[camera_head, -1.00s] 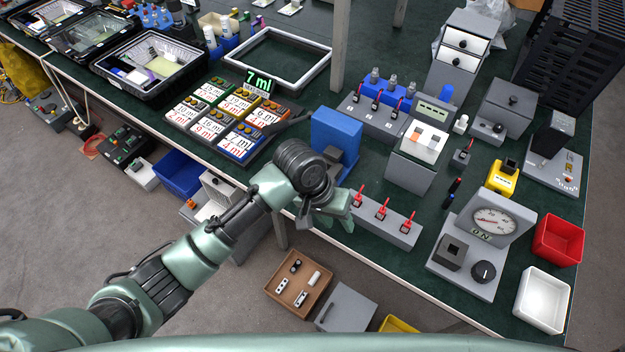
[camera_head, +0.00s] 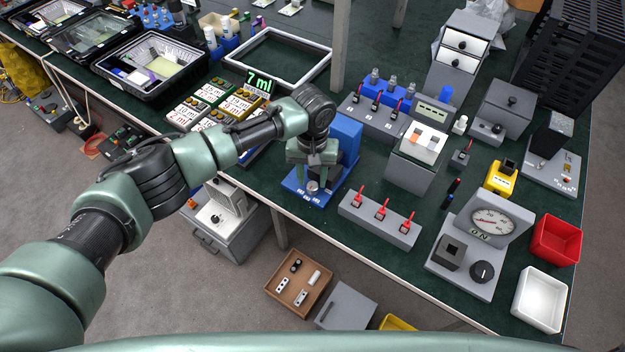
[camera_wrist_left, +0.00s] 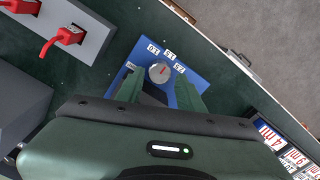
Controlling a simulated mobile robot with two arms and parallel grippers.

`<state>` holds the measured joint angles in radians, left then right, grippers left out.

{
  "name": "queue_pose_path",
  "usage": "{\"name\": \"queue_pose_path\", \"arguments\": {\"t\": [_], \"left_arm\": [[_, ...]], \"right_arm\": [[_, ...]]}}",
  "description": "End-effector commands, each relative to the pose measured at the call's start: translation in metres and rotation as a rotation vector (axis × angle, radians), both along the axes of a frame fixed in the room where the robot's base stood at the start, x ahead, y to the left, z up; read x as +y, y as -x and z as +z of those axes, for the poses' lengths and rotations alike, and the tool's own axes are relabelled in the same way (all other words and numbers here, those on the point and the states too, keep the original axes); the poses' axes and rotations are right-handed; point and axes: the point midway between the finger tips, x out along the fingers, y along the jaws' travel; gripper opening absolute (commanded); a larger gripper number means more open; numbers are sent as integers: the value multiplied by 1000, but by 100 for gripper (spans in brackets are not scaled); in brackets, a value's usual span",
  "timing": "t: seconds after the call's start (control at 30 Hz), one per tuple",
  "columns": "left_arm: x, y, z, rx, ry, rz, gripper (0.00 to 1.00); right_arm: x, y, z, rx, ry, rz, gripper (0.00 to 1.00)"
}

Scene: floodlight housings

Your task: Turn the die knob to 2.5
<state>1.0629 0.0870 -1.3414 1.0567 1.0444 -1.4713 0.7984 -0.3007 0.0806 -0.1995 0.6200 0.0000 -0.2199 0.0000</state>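The die knob (camera_wrist_left: 160,73) is a round grey knob with a small red mark, on the blue base plate (camera_wrist_left: 196,75) of a blue machine (camera_head: 346,135). The red mark seems to point toward the upper right, among the labels. My left gripper (camera_head: 313,171) is over the blue plate, pointing down. In the left wrist view my left gripper (camera_wrist_left: 160,96) shows two green fingers apart, with the knob just beyond the gap between them; contact is not clear. My right gripper is not in view.
A grey block with red switches (camera_head: 380,219) stands right of the blue plate. The table's front edge (camera_head: 330,237) is close. A dial gauge box (camera_head: 492,221) stands further right.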

Motion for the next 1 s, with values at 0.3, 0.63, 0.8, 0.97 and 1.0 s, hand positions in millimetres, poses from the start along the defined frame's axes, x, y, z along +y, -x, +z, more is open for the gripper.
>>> {"name": "queue_pose_path", "arguments": {"t": [0.3, 0.63, 0.8, 0.97, 1.0], "left_arm": [[-1, 0, -23, -1, 2, -2, 37], [-1, 0, -23, -1, 2, -2, 0], [-1, 0, -23, -1, 2, -5, 0], [-1, 0, -23, 0, 1, -36, 0], [-1, 1, -23, 1, 1, -50, 0]], "right_arm": [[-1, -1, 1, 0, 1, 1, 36], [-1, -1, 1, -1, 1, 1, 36], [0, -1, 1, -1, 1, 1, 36], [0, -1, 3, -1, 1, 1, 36], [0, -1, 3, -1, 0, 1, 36]]}}
